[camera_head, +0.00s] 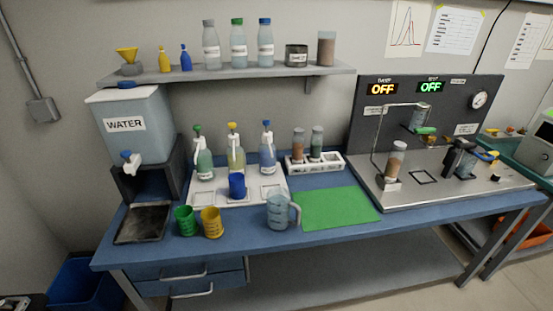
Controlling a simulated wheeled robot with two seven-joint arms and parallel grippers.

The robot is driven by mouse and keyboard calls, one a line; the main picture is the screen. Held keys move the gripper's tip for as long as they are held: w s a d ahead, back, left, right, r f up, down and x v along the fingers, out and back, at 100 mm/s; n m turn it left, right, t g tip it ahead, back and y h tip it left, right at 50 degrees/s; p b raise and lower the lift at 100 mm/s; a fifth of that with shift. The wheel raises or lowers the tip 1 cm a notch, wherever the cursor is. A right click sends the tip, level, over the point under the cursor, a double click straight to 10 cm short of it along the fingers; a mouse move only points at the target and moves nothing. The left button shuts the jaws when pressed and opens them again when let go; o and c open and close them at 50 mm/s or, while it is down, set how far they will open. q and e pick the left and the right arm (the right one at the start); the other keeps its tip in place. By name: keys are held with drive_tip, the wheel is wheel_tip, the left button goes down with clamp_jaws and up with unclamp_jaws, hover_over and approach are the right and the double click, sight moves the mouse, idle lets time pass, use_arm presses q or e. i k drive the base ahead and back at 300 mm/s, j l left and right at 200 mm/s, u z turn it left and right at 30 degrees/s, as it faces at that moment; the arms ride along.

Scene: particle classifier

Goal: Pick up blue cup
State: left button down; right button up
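The blue cup (237,186) is small and solid blue. It stands upright on the white tray (213,196), in front of the spray bottle with the yellow top. Its open rim faces up and nothing covers it from the front. A green cup (185,221) and a yellow cup (211,222) stand on the blue bench to its left and nearer the front edge. A clear measuring jug (279,210) with a handle stands to its right. Neither of my grippers shows in the head view.
Spray bottles (267,152) stand behind the blue cup. A white rack (314,163) with two vials and a green mat (338,208) lie to the right. A water tank (131,124) is at left, and a shelf (226,74) with bottles hangs above.

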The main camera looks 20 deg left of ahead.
sight(237, 186)
drive_tip(key=i+l+u, duration=0.35)
drive_tip(key=i+l, duration=0.15)
drive_tip(key=i+l+u, duration=0.35)
drive_tip(key=l, duration=0.3)
drive_tip(key=i+l+u, duration=0.35)
drive_tip(key=l, duration=0.4)
drive_tip(key=i+l+u, duration=0.15)
drive_tip(key=l, duration=0.25)
